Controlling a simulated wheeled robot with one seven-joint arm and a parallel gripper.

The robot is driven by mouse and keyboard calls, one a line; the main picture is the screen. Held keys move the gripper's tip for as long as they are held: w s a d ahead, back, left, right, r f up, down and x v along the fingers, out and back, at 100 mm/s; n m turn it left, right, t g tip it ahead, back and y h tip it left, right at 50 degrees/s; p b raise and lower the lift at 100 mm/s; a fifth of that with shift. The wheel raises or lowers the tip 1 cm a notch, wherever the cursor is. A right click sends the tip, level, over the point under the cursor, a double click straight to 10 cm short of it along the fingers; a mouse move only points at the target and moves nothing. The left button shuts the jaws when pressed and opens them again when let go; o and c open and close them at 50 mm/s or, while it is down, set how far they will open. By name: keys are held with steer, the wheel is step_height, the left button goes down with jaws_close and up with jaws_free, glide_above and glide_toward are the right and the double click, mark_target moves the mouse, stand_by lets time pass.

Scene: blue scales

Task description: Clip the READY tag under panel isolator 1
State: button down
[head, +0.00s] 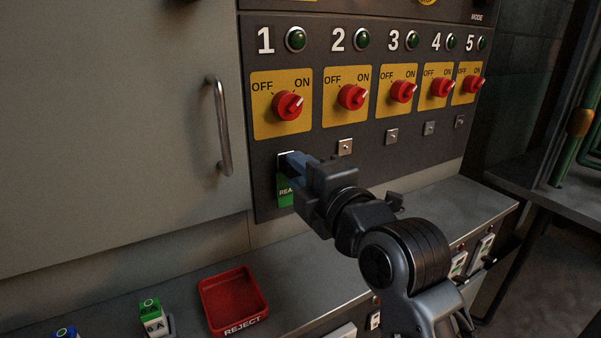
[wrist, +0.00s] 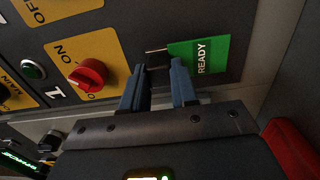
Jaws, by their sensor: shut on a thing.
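The green READY tag (head: 285,191) is at the panel directly below isolator 1 (head: 288,105), partly hidden by my gripper (head: 291,163). A clip plate (head: 285,154) under isolator 1 is mostly covered by the fingers. I cannot tell whether the tag is seated in it. The red knob of isolator 1 (wrist: 88,74) also shows in the wrist view.
Empty clip plates sit under the other isolators, such as isolator 2's (head: 345,147). A cabinet handle (head: 220,127) stands out left of the panel. Below are a red REJECT tray (head: 232,300), a green-topped tag holder (head: 152,317) and a ledge (head: 190,290).

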steer(key=shift+w+a, duration=0.1)
steer(key=shift+w, duration=0.05)
steer(key=c, duration=0.8)
jaws_free()
steer(key=v, duration=0.7)
steer(key=shift+s+d, duration=0.25)
steer(key=shift+s, duration=0.05)
